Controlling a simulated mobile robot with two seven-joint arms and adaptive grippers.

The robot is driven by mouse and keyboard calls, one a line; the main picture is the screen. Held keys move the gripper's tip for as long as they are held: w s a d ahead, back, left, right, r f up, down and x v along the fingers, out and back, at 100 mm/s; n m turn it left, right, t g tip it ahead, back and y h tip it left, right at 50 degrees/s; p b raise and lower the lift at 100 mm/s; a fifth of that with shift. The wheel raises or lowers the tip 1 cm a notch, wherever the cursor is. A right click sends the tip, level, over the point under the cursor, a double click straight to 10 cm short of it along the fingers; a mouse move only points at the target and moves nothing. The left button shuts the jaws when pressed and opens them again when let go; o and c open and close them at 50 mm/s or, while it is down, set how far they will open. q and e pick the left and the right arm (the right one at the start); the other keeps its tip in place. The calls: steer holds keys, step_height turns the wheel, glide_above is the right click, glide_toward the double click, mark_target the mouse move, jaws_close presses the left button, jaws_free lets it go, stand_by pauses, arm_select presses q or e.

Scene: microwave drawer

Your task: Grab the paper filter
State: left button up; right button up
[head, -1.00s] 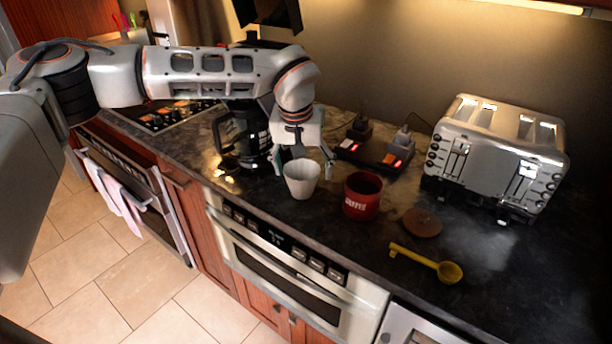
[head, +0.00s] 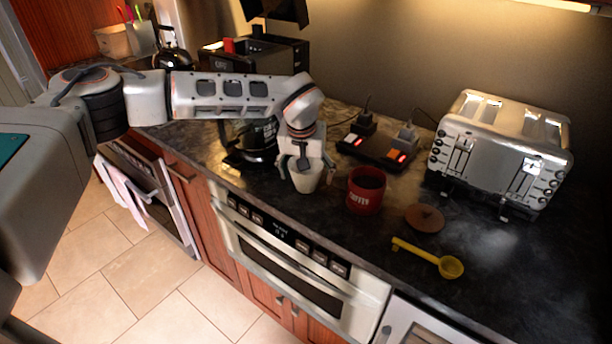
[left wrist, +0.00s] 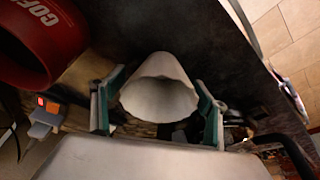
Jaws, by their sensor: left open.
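The paper filter (head: 306,180) is a white, cup-shaped cone standing on the dark counter beside the red coffee canister. In the left wrist view the filter (left wrist: 158,92) sits between the two fingers, its wide mouth toward the camera. My left gripper (head: 307,167) is down at the filter with one finger on each side of it. In the left wrist view the gripper (left wrist: 158,108) is open, with a small gap at the fingers. The fingers hide part of the filter in the head view. My right gripper is not in view.
The red canister (head: 366,191) stands close to the right of the filter. A lid (head: 424,218), a yellow scoop (head: 430,258) and a toaster (head: 503,150) lie further right. A dark coffee pot (head: 247,140) is close on the left, and a power strip (head: 378,152) is behind.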

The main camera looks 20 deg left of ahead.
arm_select(q)
steer(key=c, duration=0.8)
steer(key=shift+o, duration=0.2)
steer(key=shift+r, duration=0.15)
